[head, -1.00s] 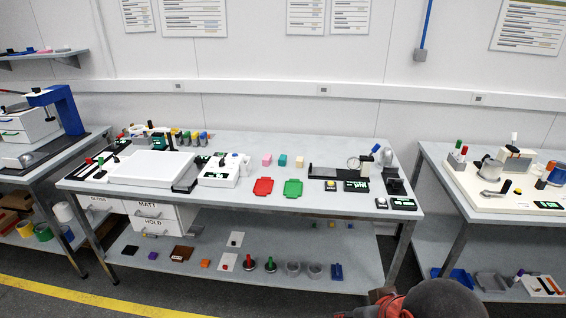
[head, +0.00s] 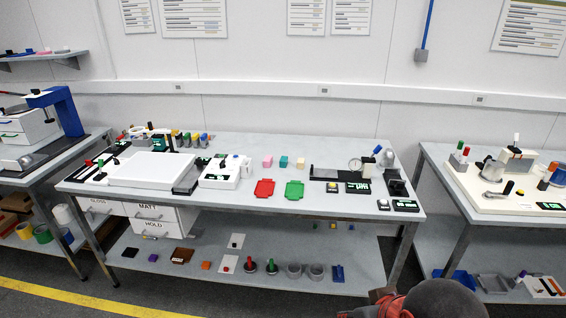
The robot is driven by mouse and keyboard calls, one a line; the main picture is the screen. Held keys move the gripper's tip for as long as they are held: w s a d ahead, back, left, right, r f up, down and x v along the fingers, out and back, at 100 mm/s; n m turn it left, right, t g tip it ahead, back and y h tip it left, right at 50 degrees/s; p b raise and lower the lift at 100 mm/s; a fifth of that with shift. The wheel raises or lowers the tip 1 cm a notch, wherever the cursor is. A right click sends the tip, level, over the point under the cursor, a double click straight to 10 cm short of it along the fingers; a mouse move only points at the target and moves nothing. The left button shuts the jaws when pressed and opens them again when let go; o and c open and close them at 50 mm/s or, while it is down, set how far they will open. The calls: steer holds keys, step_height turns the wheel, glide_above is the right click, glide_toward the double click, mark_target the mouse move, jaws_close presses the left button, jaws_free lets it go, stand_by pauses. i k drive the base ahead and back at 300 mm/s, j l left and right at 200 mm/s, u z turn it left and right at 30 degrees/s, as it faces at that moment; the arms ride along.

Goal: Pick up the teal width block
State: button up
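The teal width block (head: 284,162) is a small cube on the grey workbench (head: 330,205), right of the middle of its top. A pink block (head: 267,162) stands close to its left and a beige block (head: 300,163) close to its right. All three are apart from one another. Part of my arm (head: 440,298), dark with an orange-red section, shows at the bottom edge of the head view, in front of the bench. My gripper's fingers are not in view, and nothing of my arm is near the block.
A red tray (head: 264,188) and a green tray (head: 294,190) lie in front of the blocks. A white box device (head: 221,172) stands to the left. A dial gauge stand (head: 355,165) and small displays are to the right. The bench front near the trays is mostly clear.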

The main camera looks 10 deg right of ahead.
mark_target(284, 160)
steer(key=i+j+z, duration=0.1)
steer(key=i+j, duration=0.8)
steer(key=i+j+z, duration=0.1)
steer(key=i+j, duration=0.8)
steer(key=i+j+z, duration=0.1)
steer(key=i+j, duration=0.75)
steer(key=j, duration=0.2)
